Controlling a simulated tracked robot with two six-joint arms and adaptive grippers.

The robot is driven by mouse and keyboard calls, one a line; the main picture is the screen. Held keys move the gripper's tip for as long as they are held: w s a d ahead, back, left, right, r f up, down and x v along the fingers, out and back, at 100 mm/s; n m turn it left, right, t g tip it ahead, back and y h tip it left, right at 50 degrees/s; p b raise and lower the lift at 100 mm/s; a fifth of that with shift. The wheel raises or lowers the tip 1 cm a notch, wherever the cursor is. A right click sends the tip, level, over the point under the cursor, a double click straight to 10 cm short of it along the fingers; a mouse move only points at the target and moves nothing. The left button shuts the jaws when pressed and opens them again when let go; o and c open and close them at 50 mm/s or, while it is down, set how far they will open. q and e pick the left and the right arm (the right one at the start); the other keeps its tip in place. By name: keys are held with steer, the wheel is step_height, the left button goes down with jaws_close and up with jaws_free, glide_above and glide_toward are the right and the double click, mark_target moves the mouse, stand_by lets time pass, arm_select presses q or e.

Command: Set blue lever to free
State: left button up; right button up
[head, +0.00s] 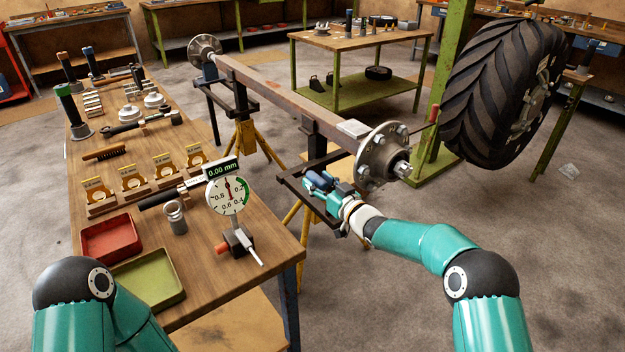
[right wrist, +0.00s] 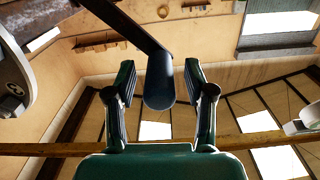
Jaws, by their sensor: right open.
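In the right wrist view a dark blue-grey lever (right wrist: 159,85) with a rounded end hangs down from a dark bar and stands between my right gripper's fingers (right wrist: 160,100). The fingers are spread, with a gap visible on each side of the lever. In the head view my right gripper (head: 322,184) is below the near end of the axle beam (head: 285,100), left of the wheel hub (head: 382,158). Blue parts show at the fingers there, but I cannot separate lever from gripper. My left arm shows at the lower left; its gripper is out of view.
A wooden workbench (head: 225,280) on the left holds a dial gauge (head: 228,194), a red tray (head: 110,238), a green tray (head: 150,281) and tools. A large tyre (head: 503,90) hangs by a green post (head: 450,60) at the right. Yellow stand legs (head: 245,140) are under the axle.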

steer(key=shift+w+a, duration=0.25)
steer(key=shift+w, duration=0.1)
